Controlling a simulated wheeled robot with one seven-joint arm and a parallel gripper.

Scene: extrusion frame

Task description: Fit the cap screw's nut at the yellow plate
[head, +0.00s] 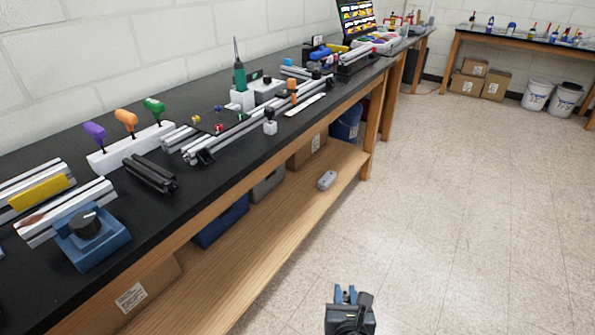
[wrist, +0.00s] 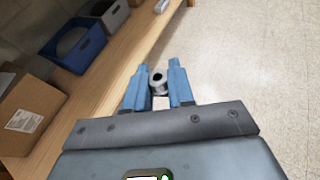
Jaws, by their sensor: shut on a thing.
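My gripper (head: 346,292) is low in the head view, over the floor and away from the bench. In the wrist view, its two blue fingers (wrist: 158,88) are shut on a small grey round piece with a dark hole, which looks like the nut (wrist: 159,84). It sits between the fingertips. In the head view the nut is too small to make out. A yellow plate (head: 40,193) lies along a silver extrusion at the left end of the black bench. I cannot make out the cap screw there.
The black bench (head: 240,150) runs along the wall with extrusions, a blue block with a black knob (head: 90,238), and a white rack of coloured-handled tools (head: 132,145). Bins and boxes stand on its lower shelf (head: 270,228). The floor (head: 440,200) to the right is clear.

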